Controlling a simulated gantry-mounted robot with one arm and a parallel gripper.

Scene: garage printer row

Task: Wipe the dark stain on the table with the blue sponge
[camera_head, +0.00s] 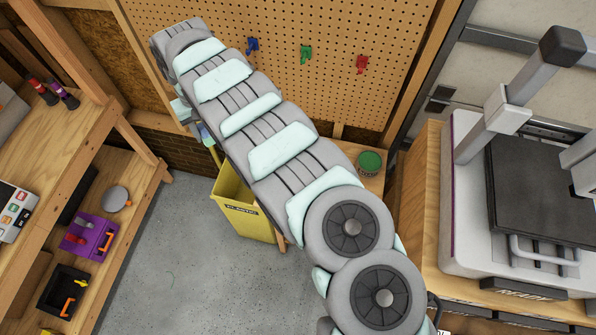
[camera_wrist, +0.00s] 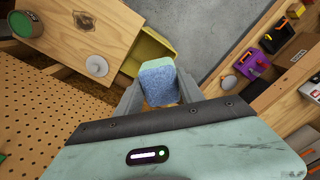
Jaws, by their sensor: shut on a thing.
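The blue sponge (camera_wrist: 158,82), with a pale green face, is held between the fingers of my gripper (camera_wrist: 160,92) in the wrist view. In the head view my gripper (camera_head: 190,118) is at the far end of my arm, mostly hidden by it, by the pegboard. The dark stain (camera_wrist: 86,21) lies on the wooden table (camera_wrist: 128,22) at the upper left of the wrist view. The sponge is apart from the stain. In the head view only a corner of the table (camera_head: 374,183) shows, and my arm hides the stain.
A green-topped can (camera_head: 370,162) stands on the table. A round grey object (camera_wrist: 95,45) with a pale ball is near the stain. A yellow bin (camera_head: 240,207) stands on the floor beside the table. Shelves (camera_head: 85,130) are left, a printer (camera_head: 520,190) right. Grey floor is open.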

